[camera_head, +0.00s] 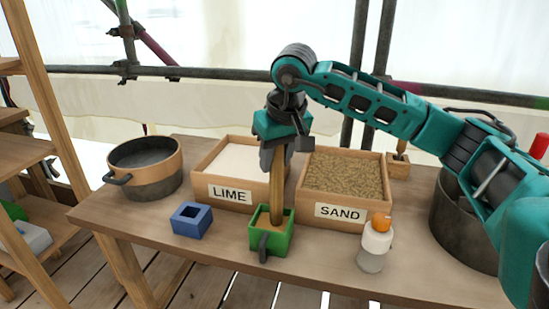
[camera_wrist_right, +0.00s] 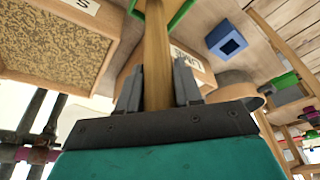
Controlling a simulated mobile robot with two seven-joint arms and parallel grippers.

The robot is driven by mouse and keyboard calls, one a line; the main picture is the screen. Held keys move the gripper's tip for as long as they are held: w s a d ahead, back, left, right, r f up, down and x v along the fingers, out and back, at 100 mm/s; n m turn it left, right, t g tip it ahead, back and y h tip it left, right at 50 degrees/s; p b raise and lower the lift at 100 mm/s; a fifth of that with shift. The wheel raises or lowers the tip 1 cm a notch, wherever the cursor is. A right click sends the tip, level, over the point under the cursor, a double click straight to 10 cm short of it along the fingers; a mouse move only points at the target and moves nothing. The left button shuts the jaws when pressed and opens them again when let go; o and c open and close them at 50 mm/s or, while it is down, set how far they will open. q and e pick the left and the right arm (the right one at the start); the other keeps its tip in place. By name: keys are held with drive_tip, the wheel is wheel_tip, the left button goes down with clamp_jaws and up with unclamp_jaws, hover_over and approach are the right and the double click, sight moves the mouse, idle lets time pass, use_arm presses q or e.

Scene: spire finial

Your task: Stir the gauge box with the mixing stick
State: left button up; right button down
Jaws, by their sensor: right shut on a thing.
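The gauge box is a small green open box (camera_head: 284,243) with a dark handle at the front of the table. A corner of the green box also shows at the top of the wrist view (camera_wrist_right: 180,12). My right gripper (camera_head: 278,150) is shut on the wooden mixing stick (camera_head: 277,190) above the box. The stick stands nearly upright, with its lower end inside the green box. In the wrist view the stick (camera_wrist_right: 157,60) runs between the two fingers (camera_wrist_right: 158,88). My left gripper is out of view.
Behind the green box stand the LIME box (camera_head: 231,193) and SAND box (camera_head: 341,211). A blue hollow block (camera_head: 191,219) is to its left, a white bottle with an orange top (camera_head: 375,243) to its right. A pot (camera_head: 146,190) stands at far left.

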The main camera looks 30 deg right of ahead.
drive_tip(key=shift+s+a, duration=0.6)
drive_tip(key=shift+a, duration=0.05)
drive_tip(key=shift+w+d, duration=0.15)
drive_tip(key=shift+d, duration=0.3)
drive_tip(key=shift+w+d+p, duration=0.2)
drive_tip(key=shift+w+p, duration=0.15)
drive_tip(key=shift+w, duration=0.2)
drive_tip(key=shift+w+a+p, duration=0.15)
drive_tip(key=shift+w+a, duration=0.05)
drive_tip(key=shift+a, duration=0.35)
drive_tip(key=shift+w+a+p, duration=0.15)
drive_tip(key=shift+w+a, duration=0.05)
drive_tip(key=shift+a, duration=0.3)
